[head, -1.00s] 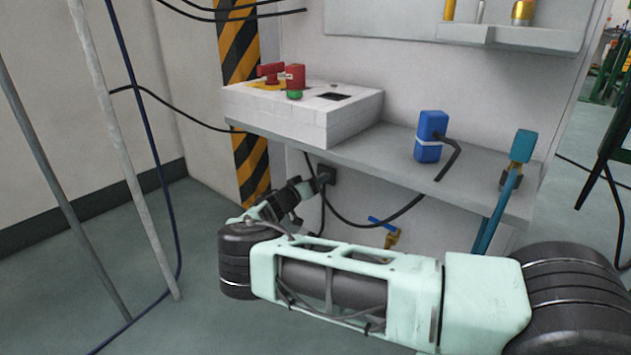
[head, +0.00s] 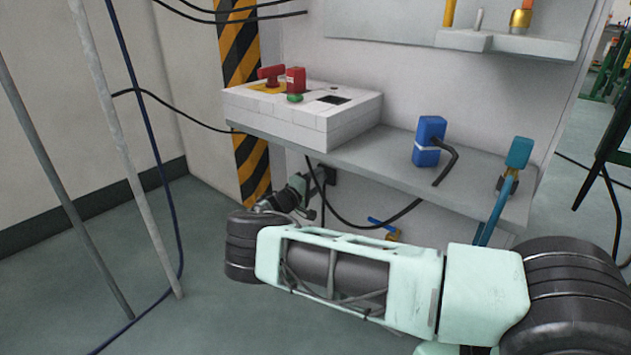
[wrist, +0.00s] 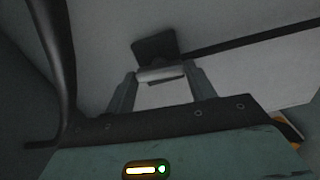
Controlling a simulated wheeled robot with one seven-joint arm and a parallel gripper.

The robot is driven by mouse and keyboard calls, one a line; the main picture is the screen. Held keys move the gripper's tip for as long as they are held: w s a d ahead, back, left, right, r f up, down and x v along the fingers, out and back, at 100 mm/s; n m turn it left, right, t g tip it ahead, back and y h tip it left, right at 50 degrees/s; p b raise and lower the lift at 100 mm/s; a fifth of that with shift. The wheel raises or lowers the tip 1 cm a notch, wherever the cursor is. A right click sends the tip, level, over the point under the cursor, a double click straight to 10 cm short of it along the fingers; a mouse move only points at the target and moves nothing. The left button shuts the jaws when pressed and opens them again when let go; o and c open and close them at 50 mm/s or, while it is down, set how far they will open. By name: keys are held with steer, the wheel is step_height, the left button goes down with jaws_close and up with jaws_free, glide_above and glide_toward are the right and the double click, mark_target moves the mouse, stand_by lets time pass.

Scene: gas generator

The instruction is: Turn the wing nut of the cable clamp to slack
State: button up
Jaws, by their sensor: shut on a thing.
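The cable clamp shows as a small dark block (head: 329,175) on the panel below the shelf, with a black cable running from it. In the wrist view the dark block (wrist: 154,46) sits just beyond my fingertips. My gripper (wrist: 162,80) has one finger on each side of a pale bar (wrist: 161,73), which looks like the wing nut, and is shut on it. How far the nut is turned cannot be told. In the head view my gripper (head: 304,187) is at the clamp, and the nut is too small to make out.
The shelf (head: 390,160) above carries a white box (head: 300,115) with red switches and a blue block (head: 429,140). A blue-handled valve (head: 388,228) lies low, partly behind my arm. Pale poles (head: 130,150) stand at left.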

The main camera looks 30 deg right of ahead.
steer(key=n, duration=0.4)
steer(key=shift+n+p, duration=0.3)
steer(key=shift+p, duration=0.1)
steer(key=n, duration=0.4)
steer(key=shift+f+n+p, duration=0.1)
steer(key=shift+n+p, duration=0.2)
steer(key=n, duration=0.9)
steer(key=shift+n, duration=0.3)
steer(key=shift+p, duration=0.3)
steer(key=o, duration=1)
steer(key=p+v, duration=0.4)
steer(key=v, duration=1.3)
steer(key=shift+s+a, duration=0.15)
steer(key=shift+a, duration=0.05)
